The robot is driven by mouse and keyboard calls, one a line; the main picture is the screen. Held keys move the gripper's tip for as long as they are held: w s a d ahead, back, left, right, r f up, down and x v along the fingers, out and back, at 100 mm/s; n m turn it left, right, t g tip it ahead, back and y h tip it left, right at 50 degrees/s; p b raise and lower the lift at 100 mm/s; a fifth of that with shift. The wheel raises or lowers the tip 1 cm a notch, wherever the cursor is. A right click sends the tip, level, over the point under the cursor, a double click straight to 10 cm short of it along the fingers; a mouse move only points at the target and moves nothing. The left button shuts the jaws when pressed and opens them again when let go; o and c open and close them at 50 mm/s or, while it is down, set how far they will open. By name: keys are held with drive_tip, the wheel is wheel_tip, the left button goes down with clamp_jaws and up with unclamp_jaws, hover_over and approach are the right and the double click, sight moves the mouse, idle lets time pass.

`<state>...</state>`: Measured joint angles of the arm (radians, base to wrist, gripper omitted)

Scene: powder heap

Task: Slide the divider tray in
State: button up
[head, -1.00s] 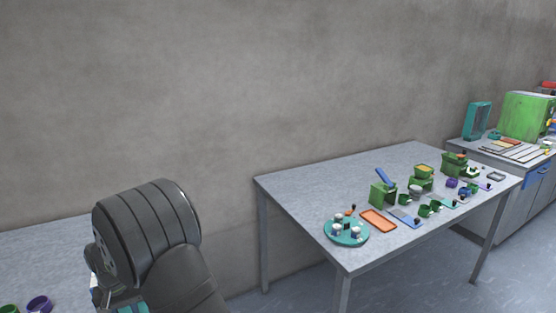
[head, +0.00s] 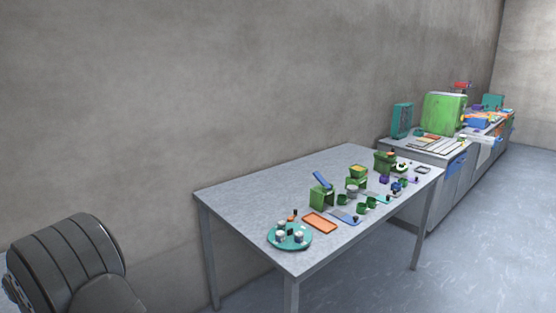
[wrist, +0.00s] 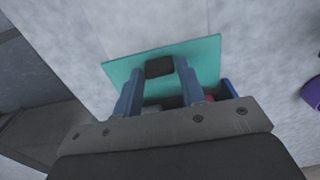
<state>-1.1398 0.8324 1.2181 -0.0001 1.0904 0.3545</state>
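In the wrist view, my gripper (wrist: 160,68) has its two blue fingers closed on a small dark block (wrist: 159,67). The block sits against a flat teal panel (wrist: 118,70) and looks like its handle. I cannot tell whether this is the divider tray. Small red and blue parts show behind the right finger. In the head view, a pale slatted tray (head: 433,145) lies on the far counter in front of a green box; it may have dividers. My gripper is outside the head view; only my dark arm link shows at lower left.
A grey table (head: 255,195) stands ahead, holding a round teal tray (head: 275,243), an orange tray (head: 320,222) and several green containers. The far counter (head: 440,165) holds a green box (head: 443,113) and a teal frame (head: 401,121). Open floor lies at right.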

drive_tip(key=shift+r, duration=3.6)
wheel_tip(320, 180, down, 7)
drive_tip(key=shift+f, duration=0.2)
drive_tip(key=shift+s+d+f, duration=0.1)
drive_tip(key=shift+s+d, duration=0.3)
